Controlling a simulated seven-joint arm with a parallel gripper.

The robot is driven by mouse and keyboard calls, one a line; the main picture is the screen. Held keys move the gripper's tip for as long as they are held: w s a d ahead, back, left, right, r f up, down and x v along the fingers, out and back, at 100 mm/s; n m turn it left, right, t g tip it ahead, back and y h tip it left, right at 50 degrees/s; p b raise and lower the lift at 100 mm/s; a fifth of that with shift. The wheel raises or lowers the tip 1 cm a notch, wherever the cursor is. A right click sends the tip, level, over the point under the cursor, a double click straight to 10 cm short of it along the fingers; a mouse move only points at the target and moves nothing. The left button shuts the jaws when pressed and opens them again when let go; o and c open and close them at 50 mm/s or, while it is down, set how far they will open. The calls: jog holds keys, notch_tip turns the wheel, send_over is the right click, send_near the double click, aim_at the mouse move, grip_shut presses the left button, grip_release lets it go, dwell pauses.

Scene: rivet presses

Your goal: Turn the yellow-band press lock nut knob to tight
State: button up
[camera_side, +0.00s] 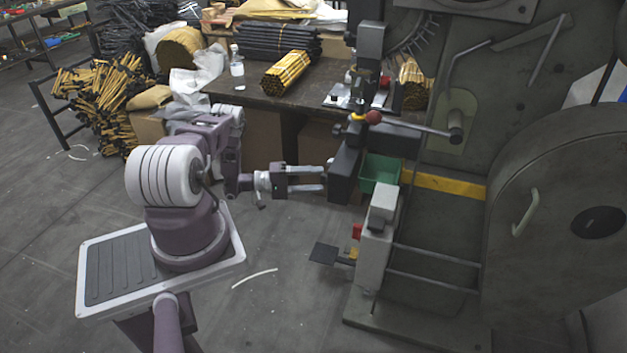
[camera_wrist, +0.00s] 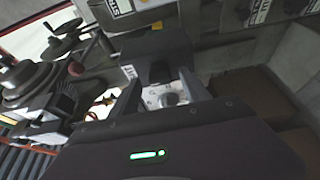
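The press with the yellow band (camera_side: 445,183) stands on the right in the side view. My gripper (camera_side: 325,178) reaches right toward the dark block (camera_side: 345,178) at the press's front, its two fingers apart one above the other. In the wrist view my gripper (camera_wrist: 160,82) shows its fingers spread, with a small grey round knob (camera_wrist: 170,99) on a pale fitting seen between them. This looks like the lock nut knob. I cannot tell whether the fingers touch it. The knob's turn position is not readable, and the side view does not show it clearly.
A lever with a red ball (camera_side: 374,117) sits above the block. A grey box (camera_side: 376,240) with a red part stands below. A workbench (camera_side: 265,95) with yellow-black bundles (camera_side: 287,71) is behind. Open floor lies below my gripper.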

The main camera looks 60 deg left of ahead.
jog(key=v, duration=0.7)
